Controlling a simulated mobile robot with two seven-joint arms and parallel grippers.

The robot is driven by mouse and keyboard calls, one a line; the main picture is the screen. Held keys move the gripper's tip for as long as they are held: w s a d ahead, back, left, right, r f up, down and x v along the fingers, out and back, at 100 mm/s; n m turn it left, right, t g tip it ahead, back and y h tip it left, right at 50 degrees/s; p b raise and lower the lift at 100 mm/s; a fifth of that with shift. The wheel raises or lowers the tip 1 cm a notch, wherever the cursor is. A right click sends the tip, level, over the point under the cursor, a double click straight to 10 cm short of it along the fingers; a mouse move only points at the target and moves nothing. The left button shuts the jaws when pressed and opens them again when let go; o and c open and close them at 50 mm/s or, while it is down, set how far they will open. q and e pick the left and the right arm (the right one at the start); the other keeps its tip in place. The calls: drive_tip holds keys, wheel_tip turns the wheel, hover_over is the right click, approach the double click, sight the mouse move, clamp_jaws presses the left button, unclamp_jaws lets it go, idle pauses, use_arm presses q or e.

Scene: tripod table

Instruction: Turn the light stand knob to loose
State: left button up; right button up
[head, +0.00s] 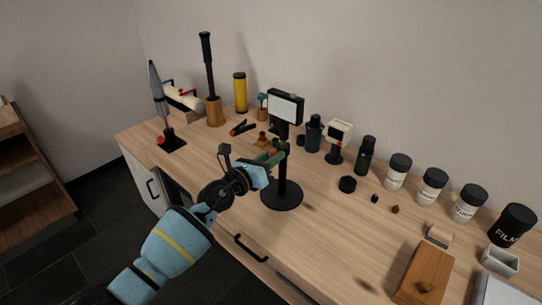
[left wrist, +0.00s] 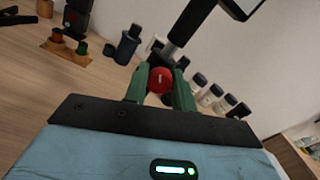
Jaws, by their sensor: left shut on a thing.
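The light stand has a round black base (head: 282,194), a black upright pole (head: 283,170) and a white rectangular light panel (head: 285,106) on top. My left gripper (head: 280,149) reaches the pole from the left, at about mid-height. In the left wrist view, the round red knob (left wrist: 160,79) sits between the two green fingers of my left gripper (left wrist: 161,86), which are shut on it. The black pole (left wrist: 188,24) rises behind the knob. In the head view, the knob is mostly hidden by the fingers. My right gripper is in neither view.
A dark bottle (head: 314,134), a small white-headed device (head: 338,136) and several black-lidded jars (head: 398,172) line the back of the wooden table (head: 330,235). A rocket model (head: 158,95) stands at the far left. The front middle of the table is clear.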

use_arm(q)
drive_tip(key=shift+n, duration=0.4)
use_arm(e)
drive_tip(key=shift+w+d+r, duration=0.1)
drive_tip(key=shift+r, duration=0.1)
use_arm(q)
drive_tip(key=o, duration=1)
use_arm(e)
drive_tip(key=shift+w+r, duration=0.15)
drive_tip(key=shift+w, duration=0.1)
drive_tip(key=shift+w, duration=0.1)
use_arm(q)
drive_tip(key=p+v, duration=0.2)
drive_tip(key=v, duration=0.5)
drive_tip(key=shift+s+a+p, duration=0.25)
drive_tip(key=shift+s+p, duration=0.05)
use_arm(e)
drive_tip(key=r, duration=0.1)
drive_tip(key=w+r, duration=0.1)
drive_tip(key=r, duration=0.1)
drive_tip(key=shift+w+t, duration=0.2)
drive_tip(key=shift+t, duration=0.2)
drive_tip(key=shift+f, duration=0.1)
